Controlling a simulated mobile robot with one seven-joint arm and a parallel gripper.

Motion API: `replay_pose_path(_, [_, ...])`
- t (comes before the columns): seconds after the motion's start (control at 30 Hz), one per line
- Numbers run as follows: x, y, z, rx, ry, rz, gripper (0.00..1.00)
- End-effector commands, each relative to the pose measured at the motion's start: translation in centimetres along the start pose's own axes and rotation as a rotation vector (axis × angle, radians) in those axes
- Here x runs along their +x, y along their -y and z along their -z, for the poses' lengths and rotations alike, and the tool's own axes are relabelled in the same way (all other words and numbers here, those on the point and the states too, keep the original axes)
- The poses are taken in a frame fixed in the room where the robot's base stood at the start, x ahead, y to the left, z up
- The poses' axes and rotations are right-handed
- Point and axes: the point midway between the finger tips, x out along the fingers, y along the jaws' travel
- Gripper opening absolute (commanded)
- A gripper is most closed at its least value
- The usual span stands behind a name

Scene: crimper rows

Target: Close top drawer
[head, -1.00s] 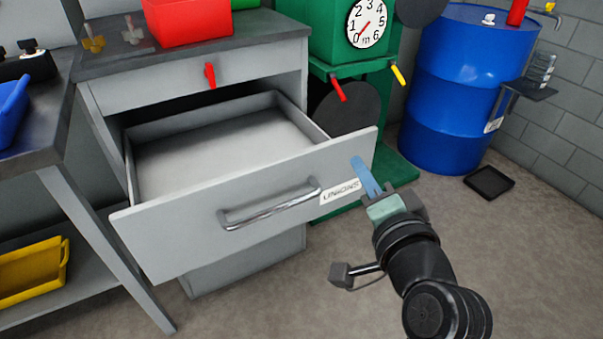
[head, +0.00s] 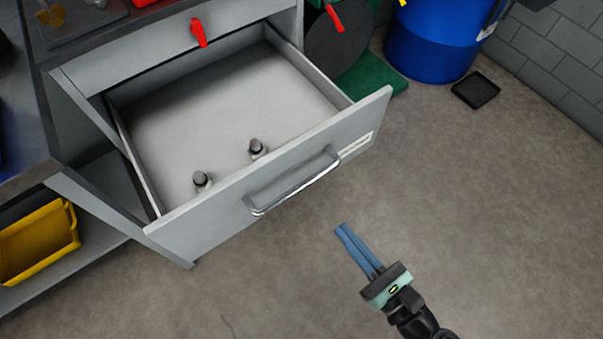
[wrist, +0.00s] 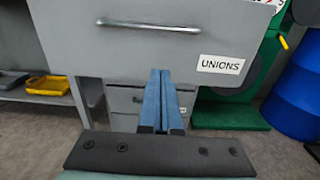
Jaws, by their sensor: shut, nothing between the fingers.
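The open grey drawer (head: 210,222) is pulled well out of the cabinet, with a silver bar handle (head: 299,187) on its front. In the wrist view its front (wrist: 120,52) fills the top of the picture, with the handle (wrist: 148,26) and a label reading "UNIONS" (wrist: 221,65). My gripper (head: 343,228) has blue fingers held together and empty. It is in front of the drawer, apart from it and right of the handle in the head view. The fingers (wrist: 160,72) point toward the cabinet, low on the drawer front.
Two small dark-capped fittings (head: 202,180) (head: 257,149) stand inside the drawer. A red hook-like piece (head: 198,32) hangs on the panel above. Shut drawers (wrist: 130,102) show below. A yellow bin (head: 40,240) is on the left shelf. The floor in front is clear.

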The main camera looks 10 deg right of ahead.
Motion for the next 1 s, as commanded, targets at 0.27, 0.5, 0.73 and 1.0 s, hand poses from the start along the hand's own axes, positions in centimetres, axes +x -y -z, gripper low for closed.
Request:
replay_pose_path(0.27, [5.9,-0.1,0.0,-0.004,0.001,-0.007,0.0])
replay_pose_path(0.5, [10.4,-0.1,0.0,-0.005,0.001,-0.005,0.0])
replay_pose_path(0.73, [12.5,-0.1,0.0,-0.004,0.0,-0.003,0.0])
replay_pose_path(1.0, [12.8,0.0,0.0,-0.004,-0.001,-0.001,0.0])
